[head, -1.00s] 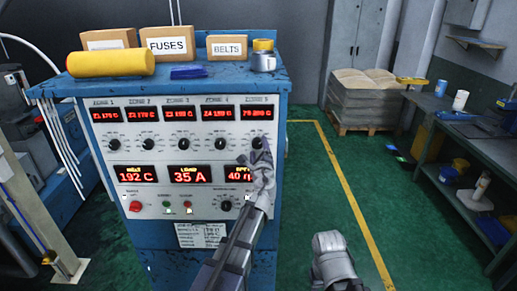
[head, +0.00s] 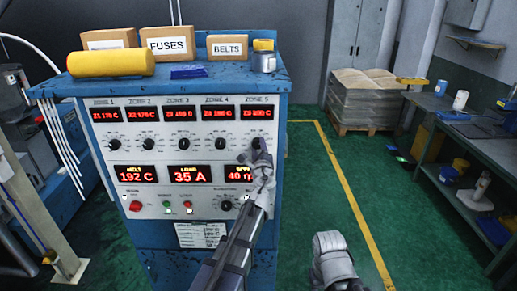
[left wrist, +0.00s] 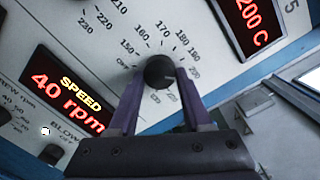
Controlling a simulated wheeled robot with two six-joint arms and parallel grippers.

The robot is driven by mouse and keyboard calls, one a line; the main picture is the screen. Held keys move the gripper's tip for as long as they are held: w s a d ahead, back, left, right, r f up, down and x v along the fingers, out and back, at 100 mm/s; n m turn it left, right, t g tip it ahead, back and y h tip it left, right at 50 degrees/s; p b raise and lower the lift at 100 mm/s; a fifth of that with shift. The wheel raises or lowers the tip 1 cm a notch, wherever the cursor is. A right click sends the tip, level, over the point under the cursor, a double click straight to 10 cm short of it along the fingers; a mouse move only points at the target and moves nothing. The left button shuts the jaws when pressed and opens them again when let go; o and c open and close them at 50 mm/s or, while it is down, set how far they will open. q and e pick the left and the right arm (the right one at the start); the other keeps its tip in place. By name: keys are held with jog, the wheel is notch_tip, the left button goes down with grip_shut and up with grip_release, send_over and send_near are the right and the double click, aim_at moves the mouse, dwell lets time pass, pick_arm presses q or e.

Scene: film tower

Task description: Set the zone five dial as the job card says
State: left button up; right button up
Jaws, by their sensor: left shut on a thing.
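The zone five dial (head: 258,143) is a black round knob at the right end of the upper dial row on the white panel. My left gripper (head: 261,160) reaches it from below and partly covers it. In the left wrist view the dial knob (left wrist: 159,71) sits between the two purple fingers of my left gripper (left wrist: 158,84), which are shut on it. Printed numbers ring the knob. The zone five display (left wrist: 252,22) shows 200 C in red. A printed card (head: 202,235) is on the lower front; its text is too small to read.
Other zone dials (head: 191,144) stand in the same row to the left. A red button (head: 135,206) and small lit buttons lie below. Boxes and a yellow roll (head: 111,63) sit on top of the cabinet.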

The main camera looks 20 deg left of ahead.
pick_arm(q)
grip_shut()
jog(key=shift+n+p, duration=0.45)
jog(key=shift+n, duration=2.35)
jog(key=o, duration=1.2)
grip_release()
jog(key=shift+r, duration=0.1)
jog(key=v, duration=0.7)
jog(key=shift+s+d+r, duration=0.1)
jog(key=shift+s+r, duration=0.05)
jog(key=shift+s, duration=0.25)
